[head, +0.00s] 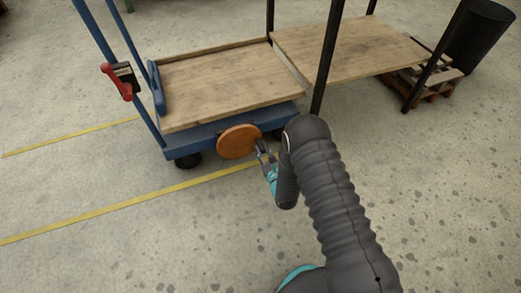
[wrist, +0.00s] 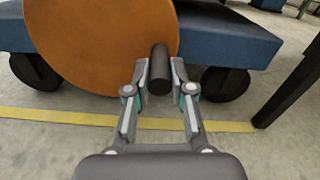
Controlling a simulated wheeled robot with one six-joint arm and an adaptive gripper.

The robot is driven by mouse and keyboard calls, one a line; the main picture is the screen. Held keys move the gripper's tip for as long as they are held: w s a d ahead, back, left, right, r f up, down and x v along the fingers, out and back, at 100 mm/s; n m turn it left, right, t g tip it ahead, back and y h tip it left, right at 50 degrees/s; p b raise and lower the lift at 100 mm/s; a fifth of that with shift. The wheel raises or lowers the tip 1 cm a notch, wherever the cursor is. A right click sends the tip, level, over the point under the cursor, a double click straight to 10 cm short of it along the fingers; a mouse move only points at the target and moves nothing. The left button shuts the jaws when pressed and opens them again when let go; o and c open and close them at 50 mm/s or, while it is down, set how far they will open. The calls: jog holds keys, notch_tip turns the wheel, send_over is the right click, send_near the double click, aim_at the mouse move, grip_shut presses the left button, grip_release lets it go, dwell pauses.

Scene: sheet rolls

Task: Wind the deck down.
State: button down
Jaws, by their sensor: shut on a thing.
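The deck (head: 215,82) is a wooden platform on a blue wheeled cart (head: 180,142). An orange round crank wheel (head: 239,142) is on the cart's near side; it fills the upper left of the wrist view (wrist: 100,45). A dark cylindrical handle (wrist: 159,68) sticks out from the wheel's right part. My gripper (wrist: 159,82) is shut on this handle, with one finger on each side of it. In the head view my gripper (head: 266,155) is at the wheel's right edge, and the handle is hard to make out there.
A wooden table (head: 345,45) with black posts stands beside the deck at the right. A red lever (head: 116,82) is on the cart's left post. A black bin (head: 482,38) and a pallet (head: 428,88) are at the far right. The floor in front is clear, with yellow lines (head: 110,208).

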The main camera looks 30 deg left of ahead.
jog(key=shift+a+r, duration=0.15)
jog(key=c, duration=1)
grip_release()
jog(key=shift+s+d, duration=0.3)
jog(key=shift+d, duration=0.2)
jog(key=v, duration=1.1)
